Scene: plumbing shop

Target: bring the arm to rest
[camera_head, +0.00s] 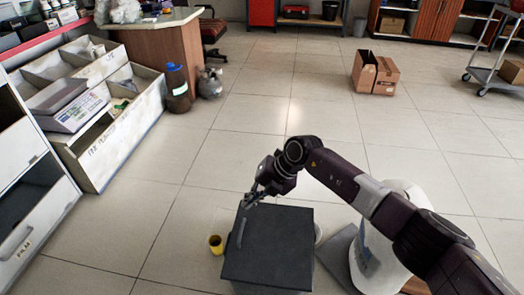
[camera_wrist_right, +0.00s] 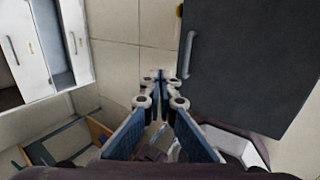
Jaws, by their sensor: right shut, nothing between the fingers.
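My right arm comes in from the right in the head view. Its gripper (camera_head: 250,200) is over the left back edge of a dark grey box-like top (camera_head: 275,245). In the right wrist view the two fingers of the right gripper (camera_wrist_right: 160,76) meet at their tips, shut with nothing between them. The dark top (camera_wrist_right: 250,60) with a grey bar handle (camera_wrist_right: 189,54) lies just to the right of the fingertips there. I cannot tell whether they touch it. My left gripper is not in view.
A yellow cup (camera_head: 216,244) stands on the floor left of the dark top. A white rounded container (camera_head: 375,265) is to its right. White shelving with a scale (camera_head: 75,110) is at the left. An open cardboard box (camera_head: 376,74) lies farther back. The tiled floor between is clear.

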